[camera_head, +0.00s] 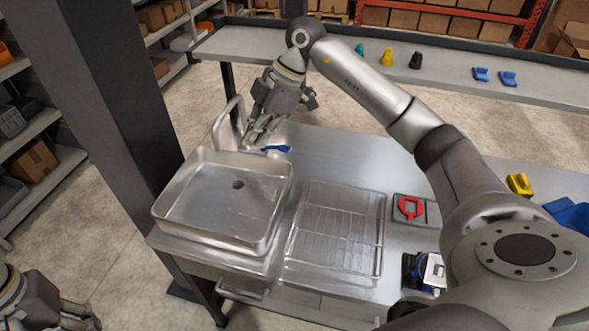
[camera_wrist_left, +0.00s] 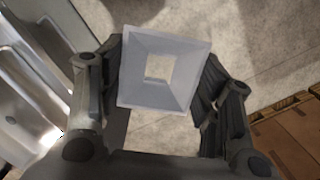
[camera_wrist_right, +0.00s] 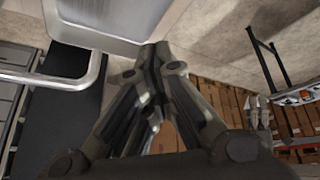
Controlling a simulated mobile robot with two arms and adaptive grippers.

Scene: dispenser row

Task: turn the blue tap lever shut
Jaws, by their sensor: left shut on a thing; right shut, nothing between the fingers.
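The blue tap lever (camera_head: 277,149) shows in the head view at the back right corner of the sink, lying roughly sideways. The curved metal tap spout (camera_head: 216,127) rises at the back edge. My right gripper (camera_head: 254,142) is shut and empty, with its fingertips just left of the lever. I cannot tell whether they touch it. In the right wrist view the fingers (camera_wrist_right: 156,50) are together and the blue lever does not show. My left gripper (camera_head: 92,318) is low at the left, away from the sink. It is shut on a grey square hollow piece (camera_wrist_left: 185,52).
The steel sink (camera_head: 163,228) stands left on the counter (camera_head: 335,150), with a wire rack (camera_head: 335,228) beside it. A red ring (camera_head: 410,208) and a yellow piece (camera_head: 519,184) lie to the right. A back shelf (camera_head: 440,75) holds small coloured pieces. A dark post (camera_head: 110,90) stands at the left.

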